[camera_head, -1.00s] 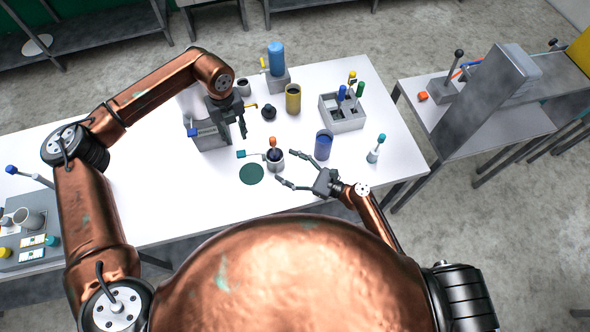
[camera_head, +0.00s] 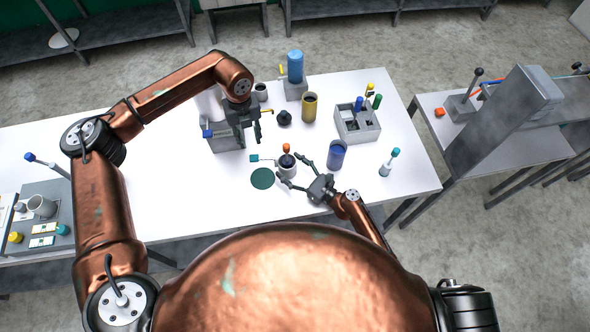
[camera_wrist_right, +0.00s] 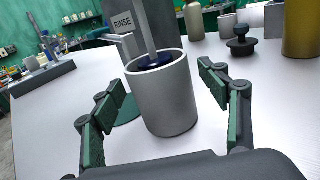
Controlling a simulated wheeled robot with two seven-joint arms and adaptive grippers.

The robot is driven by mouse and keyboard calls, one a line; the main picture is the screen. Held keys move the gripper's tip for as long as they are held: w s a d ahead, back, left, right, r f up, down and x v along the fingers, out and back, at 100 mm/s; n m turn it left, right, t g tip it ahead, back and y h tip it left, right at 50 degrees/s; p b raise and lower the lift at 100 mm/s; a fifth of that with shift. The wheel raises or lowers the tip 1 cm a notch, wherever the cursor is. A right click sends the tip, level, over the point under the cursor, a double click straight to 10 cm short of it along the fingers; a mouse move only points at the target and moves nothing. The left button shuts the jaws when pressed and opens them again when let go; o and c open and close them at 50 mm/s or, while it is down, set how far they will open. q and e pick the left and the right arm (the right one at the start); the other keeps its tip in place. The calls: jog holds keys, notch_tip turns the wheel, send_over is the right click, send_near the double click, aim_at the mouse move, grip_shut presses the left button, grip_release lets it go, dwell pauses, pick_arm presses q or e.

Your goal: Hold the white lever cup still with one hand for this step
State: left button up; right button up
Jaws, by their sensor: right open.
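The white lever cup (camera_head: 289,171) stands upright on the white table, with dark blue inside and a teal-ended lever (camera_head: 254,158) pointing left. An orange-tipped stick (camera_head: 286,148) stands up from it. In the right wrist view the cup (camera_wrist_right: 163,103) sits between the green-padded fingers. My right gripper (camera_head: 291,170) is open, one finger on each side of the cup; a gap shows on both sides in the wrist view. My left gripper (camera_head: 250,141) hangs fingers down, apparently open and empty, in front of the grey rinse box (camera_head: 223,143).
A blue cup (camera_head: 337,155) stands close right of my right gripper. A dark green disc (camera_head: 262,179) lies left of the cup. Behind are a black knobbed piece (camera_head: 284,119), a yellow cup (camera_head: 309,107) and a grey divided holder (camera_head: 360,127).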

jog(key=shift+c, duration=0.4)
jog(key=c, duration=1.4)
pick_arm(q)
jog(key=shift+f+m, duration=0.5)
jog(key=shift+m, duration=0.3)
jog(key=c, duration=0.8)
pick_arm(e)
jog(key=shift+c, duration=0.2)
pick_arm(q)
jog(key=shift+f, duration=3.25)
